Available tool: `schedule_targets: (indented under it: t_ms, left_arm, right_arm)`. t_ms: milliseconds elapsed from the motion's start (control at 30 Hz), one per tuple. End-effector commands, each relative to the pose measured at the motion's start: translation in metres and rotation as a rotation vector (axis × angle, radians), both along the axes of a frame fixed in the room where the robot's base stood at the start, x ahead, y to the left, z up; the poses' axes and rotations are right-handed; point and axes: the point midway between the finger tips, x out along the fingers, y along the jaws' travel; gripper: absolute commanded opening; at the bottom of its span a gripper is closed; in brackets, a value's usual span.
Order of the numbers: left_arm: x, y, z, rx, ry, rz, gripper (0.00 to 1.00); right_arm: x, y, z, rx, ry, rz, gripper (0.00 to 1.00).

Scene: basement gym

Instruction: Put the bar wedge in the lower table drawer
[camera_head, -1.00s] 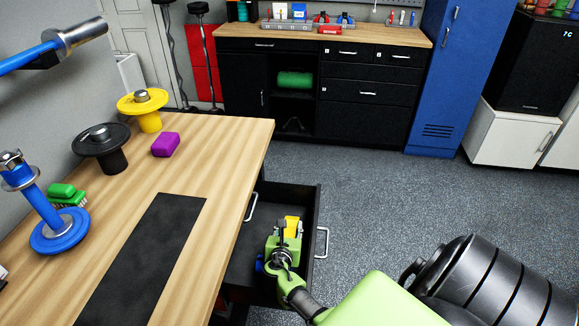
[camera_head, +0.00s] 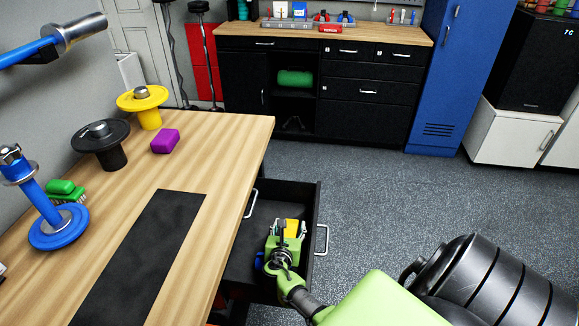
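The lower table drawer (camera_head: 310,200) is pulled out from the right side of the wooden table, below the closed upper drawer's handle (camera_head: 251,203). A yellow piece (camera_head: 292,228), which looks like the bar wedge, is inside the drawer's outline; its underside is hidden. My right gripper (camera_head: 289,230) reaches down over the drawer at this piece. Pale finger parts show on both sides of the yellow piece, spread apart, so the gripper looks open around it. Contact with the drawer floor cannot be made out. My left gripper is out of view.
On the table (camera_head: 225,135) are a purple block (camera_head: 165,141), yellow (camera_head: 143,98) and black (camera_head: 101,139) weight holders, a blue stand (camera_head: 58,230), a green brush (camera_head: 66,190) and a black mat (camera_head: 150,245).

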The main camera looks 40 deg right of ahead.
Motion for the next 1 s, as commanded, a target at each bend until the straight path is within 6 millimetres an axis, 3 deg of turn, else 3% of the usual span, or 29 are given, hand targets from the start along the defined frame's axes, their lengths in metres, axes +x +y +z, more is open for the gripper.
schedule_targets:
  t_ms: [233, 400, 733, 1000]
  left_arm:
    - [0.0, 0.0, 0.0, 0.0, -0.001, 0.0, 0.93]
    - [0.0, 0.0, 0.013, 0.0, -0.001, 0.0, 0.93]
    - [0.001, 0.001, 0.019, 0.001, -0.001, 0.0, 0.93]
    - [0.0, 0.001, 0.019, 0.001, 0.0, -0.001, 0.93]
  right_arm:
    - [-0.005, 0.001, -0.007, 0.005, 0.013, -0.001, 0.51]
    - [-0.005, 0.001, 0.009, 0.006, 0.013, -0.002, 0.51]
    - [-0.037, 0.044, 0.03, 0.005, 0.008, 0.001, 0.51]
    - [-0.046, 0.055, 0.037, 0.002, 0.007, 0.0, 0.51]
